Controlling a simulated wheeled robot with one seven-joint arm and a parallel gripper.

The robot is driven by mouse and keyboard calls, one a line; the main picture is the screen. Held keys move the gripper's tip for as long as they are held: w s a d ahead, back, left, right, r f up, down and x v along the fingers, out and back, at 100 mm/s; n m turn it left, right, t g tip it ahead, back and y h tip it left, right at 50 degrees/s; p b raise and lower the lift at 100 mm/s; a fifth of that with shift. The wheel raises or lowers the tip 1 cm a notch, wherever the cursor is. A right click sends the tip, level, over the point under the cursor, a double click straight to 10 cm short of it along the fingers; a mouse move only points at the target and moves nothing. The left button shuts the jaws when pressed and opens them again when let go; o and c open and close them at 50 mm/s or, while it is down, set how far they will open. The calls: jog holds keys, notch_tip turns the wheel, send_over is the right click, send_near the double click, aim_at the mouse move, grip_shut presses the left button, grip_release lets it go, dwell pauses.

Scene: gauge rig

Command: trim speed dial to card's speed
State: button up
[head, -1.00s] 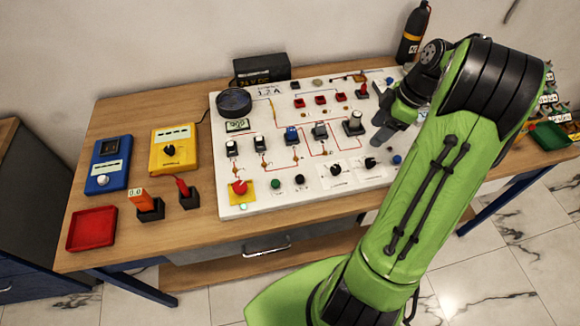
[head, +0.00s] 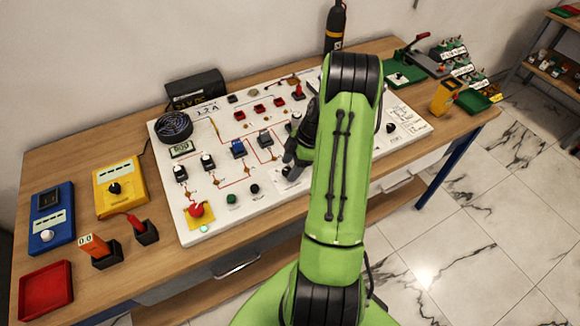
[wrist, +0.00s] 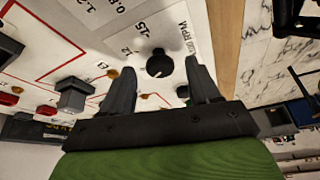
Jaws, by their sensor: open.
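The speed dial (wrist: 158,65) is a round black knob with a white pointer mark on a white scale plate marked RPM, seen in the wrist view. My gripper (wrist: 160,70) is open, with one finger on each side of the knob in that view. I cannot tell whether the fingers touch it or are still above it. In the head view my gripper (head: 291,160) is low over the front of the white panel (head: 165,150), largely covering the dial. A label reading 1.2 A (head: 208,107) is at the panel's back left; I cannot read a speed on any card.
A second scale marked 1.2 and 0.8 (wrist: 100,10) lies beside the dial. A red button (head: 196,209) and green button (head: 231,198) are at the panel's front left. A yellow meter (head: 121,187) stands left.

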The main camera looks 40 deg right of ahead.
jog(key=shift+w+a+f, duration=0.1)
jog(key=shift+a+f, duration=0.05)
jog(key=shift+f, duration=0.2)
jog(key=c, duration=1)
jog(key=shift+c, duration=0.2)
